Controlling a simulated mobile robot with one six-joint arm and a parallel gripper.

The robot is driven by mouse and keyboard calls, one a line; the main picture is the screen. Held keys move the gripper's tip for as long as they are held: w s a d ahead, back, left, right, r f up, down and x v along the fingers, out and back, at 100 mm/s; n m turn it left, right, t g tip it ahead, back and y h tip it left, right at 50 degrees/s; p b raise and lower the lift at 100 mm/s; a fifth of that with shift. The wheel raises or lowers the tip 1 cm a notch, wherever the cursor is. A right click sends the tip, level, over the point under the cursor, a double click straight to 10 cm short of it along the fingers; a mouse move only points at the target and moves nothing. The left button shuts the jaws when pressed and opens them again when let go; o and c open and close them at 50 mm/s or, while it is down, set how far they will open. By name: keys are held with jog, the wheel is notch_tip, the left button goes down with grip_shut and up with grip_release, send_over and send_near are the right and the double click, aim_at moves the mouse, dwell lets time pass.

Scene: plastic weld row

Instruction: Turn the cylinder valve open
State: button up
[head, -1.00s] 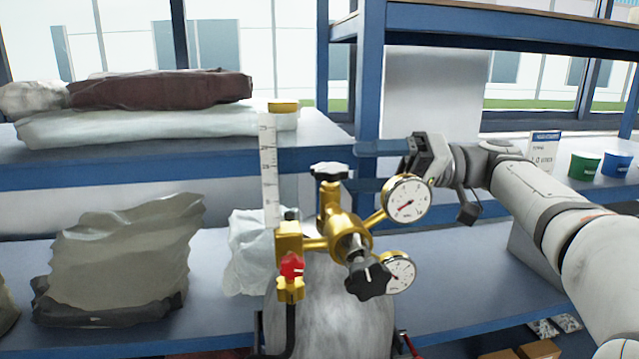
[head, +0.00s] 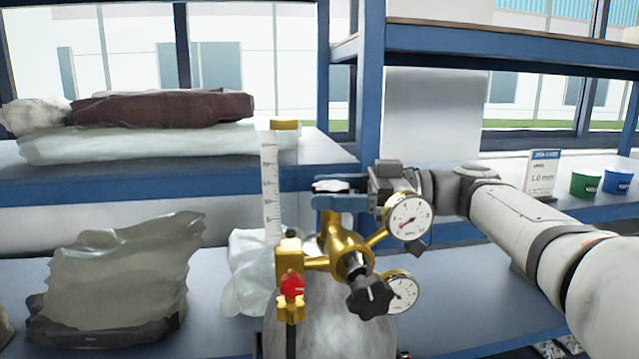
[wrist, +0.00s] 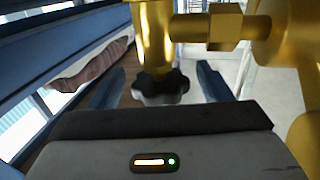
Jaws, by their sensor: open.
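The cylinder valve's knob (head: 331,186), black with a pale top, sits on the brass valve body (head: 335,240) above the grey cylinder (head: 335,330). My gripper (head: 326,194) has come in from the right at knob height. One blue finger crosses in front of the knob's lower part in the head view. In the wrist view the knob (wrist: 160,87) lies between the two blue fingers, with visible room on both sides. The jaws are open and not closed on it. The far finger is mostly hidden in the head view.
Two pressure gauges (head: 408,216) sit close to my wrist. A black regulator knob (head: 370,296) and a red-marked outlet fitting (head: 292,286) are lower. A shelf with folded sheets (head: 160,108) is behind at left. Green (head: 585,184) and blue cups stand right.

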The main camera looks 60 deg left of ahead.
jog(key=shift+x, duration=1)
jog(key=shift+c, duration=0.3)
jog(key=c, duration=0.9)
jog(key=shift+f, duration=0.15)
